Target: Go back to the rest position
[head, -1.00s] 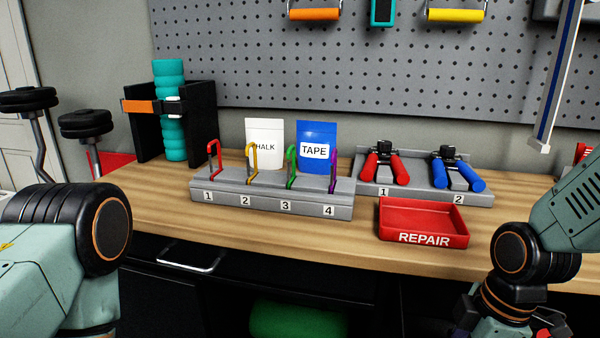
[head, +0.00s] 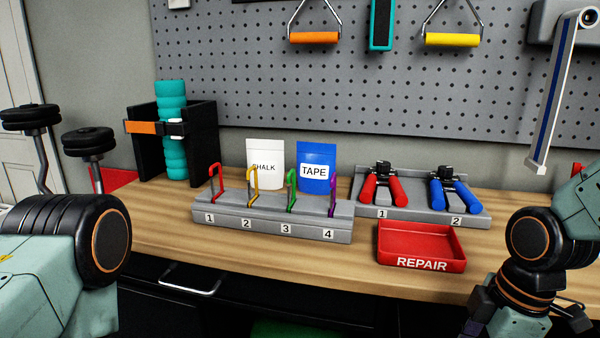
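My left arm shows at the lower left, but its gripper is out of view. My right arm comes in at the right edge. Its gripper (head: 527,318) is cut off by the bottom edge, in front of the bench, and its fingertips are hidden. I cannot tell whether it is open or what it holds. On the wooden bench (head: 300,262), a grey numbered rack (head: 265,228) bears a red hook-like clip (head: 213,183), a yellow one (head: 251,187), a green one (head: 292,190) and a purple one (head: 333,198).
An empty red REPAIR tray (head: 422,264) sits at the bench's front right. Behind it, a grey holder (head: 408,213) bears red (head: 382,187) and blue (head: 450,192) hand grips. CHALK (head: 264,158) and TAPE (head: 316,162) pouches stand behind the rack. A teal roller (head: 172,135) stands left.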

